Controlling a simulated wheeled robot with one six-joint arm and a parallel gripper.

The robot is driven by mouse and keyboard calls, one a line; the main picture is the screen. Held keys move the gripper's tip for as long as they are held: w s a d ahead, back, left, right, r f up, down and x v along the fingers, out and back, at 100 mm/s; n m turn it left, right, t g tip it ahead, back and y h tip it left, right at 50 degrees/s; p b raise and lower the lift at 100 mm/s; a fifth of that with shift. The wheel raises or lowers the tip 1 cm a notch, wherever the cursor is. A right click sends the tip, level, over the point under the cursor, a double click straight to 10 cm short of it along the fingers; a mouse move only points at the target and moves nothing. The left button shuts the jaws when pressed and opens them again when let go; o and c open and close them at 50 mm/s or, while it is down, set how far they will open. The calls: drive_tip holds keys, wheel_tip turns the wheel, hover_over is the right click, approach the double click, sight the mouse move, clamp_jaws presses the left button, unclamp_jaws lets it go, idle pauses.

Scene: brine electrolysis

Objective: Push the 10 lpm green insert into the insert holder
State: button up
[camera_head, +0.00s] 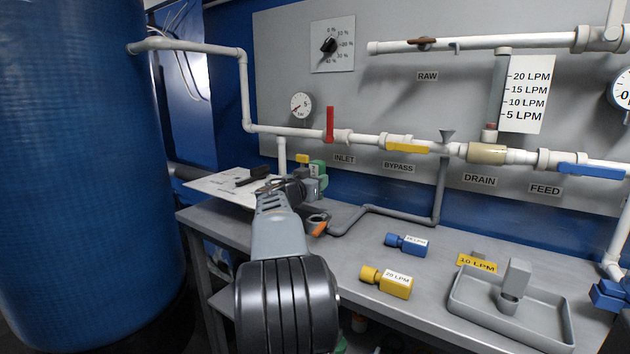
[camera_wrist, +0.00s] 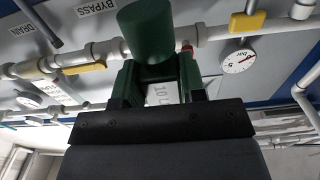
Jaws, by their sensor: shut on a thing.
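My gripper (camera_head: 292,188) is at the end of my arm, over the left part of the workbench in the head view. It is shut on the green insert (camera_head: 317,168), which has a white label. In the wrist view the insert (camera_wrist: 152,32) stands between the jaws, its round green end pointing away from my gripper. Its label, partly hidden, begins with "10 L". Small grey and yellow parts sit close around the insert in the head view. I cannot tell which part is the insert holder or whether the insert touches it.
A blue insert (camera_head: 408,243) and a yellow insert (camera_head: 387,281) lie on the workbench (camera_head: 345,260). A grey tray (camera_head: 470,311) with an upright grey piece (camera_head: 515,278) is at the right. Grey pipe (camera_head: 400,214) crosses the bench's back. A blue tank (camera_head: 75,150) stands left.

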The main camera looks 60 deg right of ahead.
drive_tip(key=shift+f+b, duration=0.9)
drive_tip(key=shift+f, duration=1.65)
drive_tip(key=shift+a+b, duration=0.1)
drive_tip(key=shift+b, duration=1.95)
